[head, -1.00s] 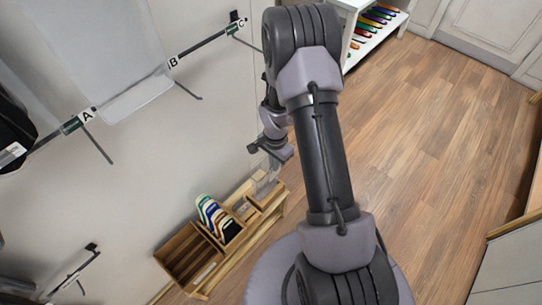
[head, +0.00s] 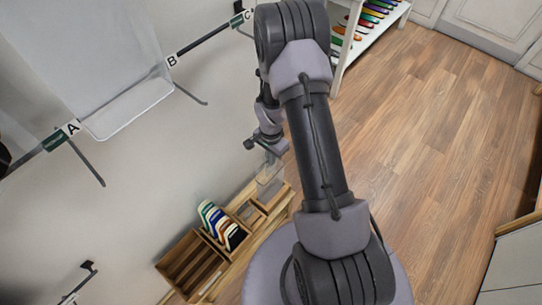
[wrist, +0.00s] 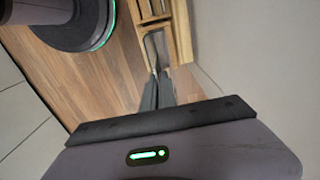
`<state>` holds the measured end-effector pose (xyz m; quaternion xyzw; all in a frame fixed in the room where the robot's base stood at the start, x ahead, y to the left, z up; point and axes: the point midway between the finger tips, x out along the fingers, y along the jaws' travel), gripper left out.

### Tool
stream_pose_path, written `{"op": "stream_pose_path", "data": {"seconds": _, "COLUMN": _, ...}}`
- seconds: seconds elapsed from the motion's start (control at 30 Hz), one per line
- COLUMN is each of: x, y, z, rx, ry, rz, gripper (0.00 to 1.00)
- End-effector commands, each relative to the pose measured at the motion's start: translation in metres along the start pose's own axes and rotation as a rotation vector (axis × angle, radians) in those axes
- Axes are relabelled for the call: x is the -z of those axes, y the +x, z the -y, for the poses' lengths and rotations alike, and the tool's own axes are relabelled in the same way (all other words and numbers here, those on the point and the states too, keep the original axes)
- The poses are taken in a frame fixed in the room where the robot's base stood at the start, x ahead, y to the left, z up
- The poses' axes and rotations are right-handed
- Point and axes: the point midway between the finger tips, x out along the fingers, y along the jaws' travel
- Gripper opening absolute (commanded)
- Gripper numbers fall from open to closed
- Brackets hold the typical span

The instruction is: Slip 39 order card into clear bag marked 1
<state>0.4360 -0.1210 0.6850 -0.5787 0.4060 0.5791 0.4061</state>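My gripper (head: 266,149) hangs over the wooden organizer (head: 178,287) by the wall. In the wrist view my gripper (wrist: 158,74) has its two grey fingers close together, apparently on a thin clear piece (wrist: 154,46) with a dark outline. The clear piece also shows below the gripper in the head view (head: 269,176); I cannot tell whether it is a bag or a card. Several coloured upright pieces (head: 221,225) stand in the organizer. No number 39 or 1 is readable. A large translucent sheet (head: 125,105) hangs between the A and B labels.
A wall rail (head: 205,42) carries labels A, B and C and sticks out hooks. A white shelf (head: 352,40) holds several coloured pieces at the back. The wooden floor (head: 430,150) on the right is clear. My round base shows in the wrist view.

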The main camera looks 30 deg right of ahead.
Motion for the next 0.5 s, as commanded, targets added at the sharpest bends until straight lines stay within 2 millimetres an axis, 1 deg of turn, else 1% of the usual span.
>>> {"op": "stream_pose_path", "data": {"seconds": 0.03, "x": 0.0, "y": 0.009, "z": 0.0, "rx": 0.0, "ry": 0.0, "rz": 0.0, "gripper": 0.0}}
{"op": "stream_pose_path", "data": {"seconds": 0.1, "x": 0.0, "y": 0.016, "z": 0.0, "rx": 0.0, "ry": 0.0, "rz": 0.0, "gripper": 0.0}}
{"op": "stream_pose_path", "data": {"seconds": 0.4, "x": 0.0, "y": 0.045, "z": 0.0, "rx": 0.0, "ry": -0.001, "rz": 0.0, "gripper": 0.0}}
{"op": "stream_pose_path", "data": {"seconds": 0.5, "x": 0.0, "y": 0.052, "z": 0.0, "rx": 0.0, "ry": -0.001, "rz": 0.0, "gripper": 0.0}}
